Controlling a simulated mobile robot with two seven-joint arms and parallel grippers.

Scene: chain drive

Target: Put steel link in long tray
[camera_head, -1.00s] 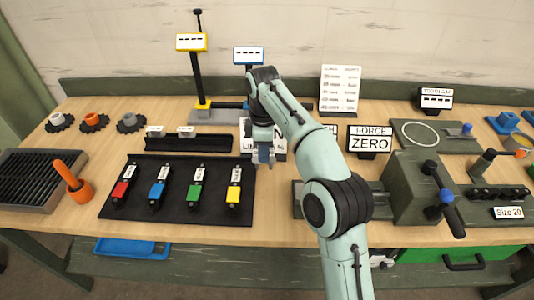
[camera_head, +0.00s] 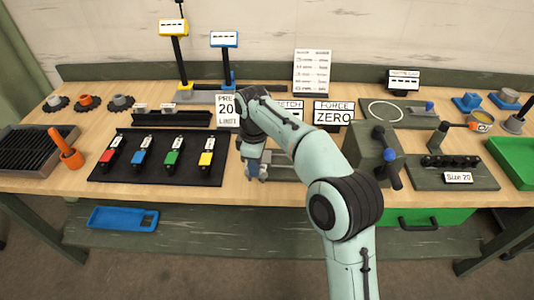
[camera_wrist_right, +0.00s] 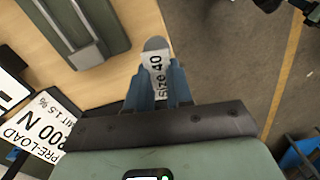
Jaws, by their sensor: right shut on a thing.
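In the wrist view my right gripper (camera_wrist_right: 158,90) is shut on a grey, round-ended flat link (camera_wrist_right: 155,44) with a "Size 40" label. The blue fingers sit either side of it, and its lower part is hidden. It overlaps the table's front edge in that view. In the head view the same gripper (camera_head: 257,173) is beside the grey fixture; the link is too small to make out there. A long, narrow dark tray (camera_head: 172,120) lies behind the board of coloured blocks, with small white labels at its left; its inside is hard to see. My left gripper is not in view.
The grey fixture (camera_wrist_right: 72,28) is at upper left in the wrist view. A black board (camera_head: 105,175) with coloured blocks is left of the gripper. The PRE-LOAD sign (camera_head: 226,110) stands behind. A grey-green block with a lever (camera_head: 375,155) is to the right.

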